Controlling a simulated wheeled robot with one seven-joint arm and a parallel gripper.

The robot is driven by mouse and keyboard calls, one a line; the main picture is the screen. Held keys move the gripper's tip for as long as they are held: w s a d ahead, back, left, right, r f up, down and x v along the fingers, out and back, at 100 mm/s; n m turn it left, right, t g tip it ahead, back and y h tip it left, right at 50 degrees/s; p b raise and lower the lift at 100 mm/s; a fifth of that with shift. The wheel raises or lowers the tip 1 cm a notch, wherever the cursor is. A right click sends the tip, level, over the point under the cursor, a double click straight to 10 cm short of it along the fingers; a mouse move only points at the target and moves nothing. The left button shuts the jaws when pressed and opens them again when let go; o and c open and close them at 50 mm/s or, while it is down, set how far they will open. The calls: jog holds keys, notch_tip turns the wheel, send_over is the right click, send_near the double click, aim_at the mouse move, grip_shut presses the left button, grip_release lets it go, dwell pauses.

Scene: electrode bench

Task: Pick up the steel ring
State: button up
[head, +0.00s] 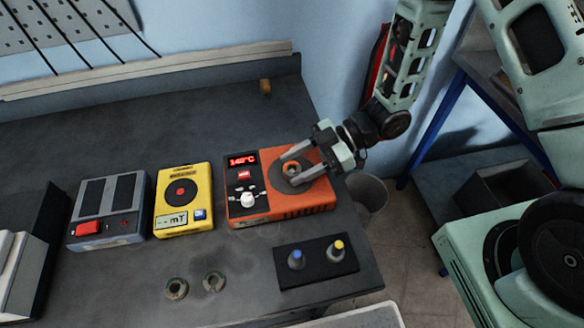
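A small ring-like piece (293,168) sits on the dark round plate of the orange hotplate (311,198), whose red display reads about 140°C. It looks brownish; I cannot tell whether it is steel. My gripper (288,170) is over the plate with its fingers apart, one on each side of this piece; contact cannot be seen. Two more rings, dull grey-beige, lie on the bench in front: one at left (176,288) and one at right (214,281). Which of them is the steel ring is not clear.
A yellow meter (183,218) and a grey box with a red switch (108,232) stand left of the hotplate. A black block (314,273) with blue and yellow knobs lies in front. A small orange-brown piece (265,87) is at the back.

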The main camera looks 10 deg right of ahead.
jog(key=c, duration=0.8)
jog(key=shift+r, duration=0.15)
